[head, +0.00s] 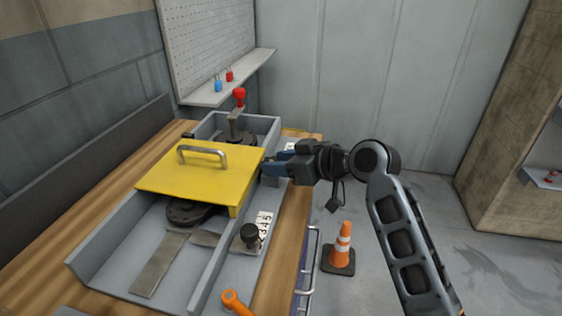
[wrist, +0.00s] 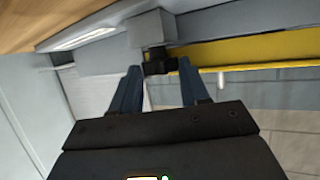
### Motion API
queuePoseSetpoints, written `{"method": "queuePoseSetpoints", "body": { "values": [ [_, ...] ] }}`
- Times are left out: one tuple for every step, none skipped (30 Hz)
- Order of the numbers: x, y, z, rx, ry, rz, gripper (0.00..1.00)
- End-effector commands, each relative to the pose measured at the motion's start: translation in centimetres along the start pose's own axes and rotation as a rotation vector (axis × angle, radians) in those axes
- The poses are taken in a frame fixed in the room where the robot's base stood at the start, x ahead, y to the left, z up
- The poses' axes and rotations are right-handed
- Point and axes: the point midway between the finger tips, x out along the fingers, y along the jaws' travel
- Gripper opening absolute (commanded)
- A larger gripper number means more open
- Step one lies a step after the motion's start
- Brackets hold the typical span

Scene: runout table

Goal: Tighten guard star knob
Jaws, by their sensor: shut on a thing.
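My gripper (head: 272,165) is at the right side of the yellow guard (head: 160,178), beside its edge. In the wrist view my gripper (wrist: 158,72) has its two blue fingers on either side of a small black star knob (wrist: 158,63), shut on it. The knob sits on a short grey block near the yellow guard edge (wrist: 270,47). In the head view the fingers hide the knob. The guard lies flat across the grey channel and has a grey handle on top.
A black round knob (head: 250,234) stands on the channel's right side by a white label. A red-topped lever (head: 239,97) rises behind the guard. An orange handle (head: 235,302) is at the front. An orange cone (head: 343,240) stands on the floor below my arm.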

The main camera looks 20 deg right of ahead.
Motion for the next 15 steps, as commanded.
{"method": "queuePoseSetpoints", "body": {
  "values": [
    [-0.04, 0.06, -0.14, -0.002, 0.003, 0.001, 0.46],
    [-0.04, 0.06, -0.14, -0.002, 0.003, 0.002, 0.49],
    [-0.04, 0.06, -0.14, -0.002, 0.003, 0.001, 0.53],
    [-0.04, 0.05, -0.13, -0.002, 0.003, 0.001, 0.56],
    [-0.03, 0.05, -0.12, -0.001, 0.003, 0.001, 0.59],
    [-0.03, 0.04, -0.11, -0.001, 0.002, 0.001, 0.62],
    [-0.02, 0.04, -0.10, -0.001, 0.002, 0.001, 0.65],
    [-0.02, 0.03, -0.09, -0.001, 0.002, 0.000, 0.68],
    [-0.02, 0.02, -0.08, -0.001, 0.002, 0.000, 0.71],
    [-0.01, 0.01, -0.07, -0.001, 0.002, 0.000, 0.71],
    [0.00, 0.00, -0.07, -0.001, 0.001, 0.000, 0.71],
    [0.01, -0.01, -0.06, -0.001, 0.001, -0.001, 0.71],
    [0.01, -0.03, -0.05, -0.001, 0.001, -0.001, 0.71],
    [0.02, -0.04, -0.05, -0.001, 0.001, -0.001, 0.71],
    [0.02, -0.05, -0.04, -0.001, 0.001, -0.002, 0.71]
  ]
}}
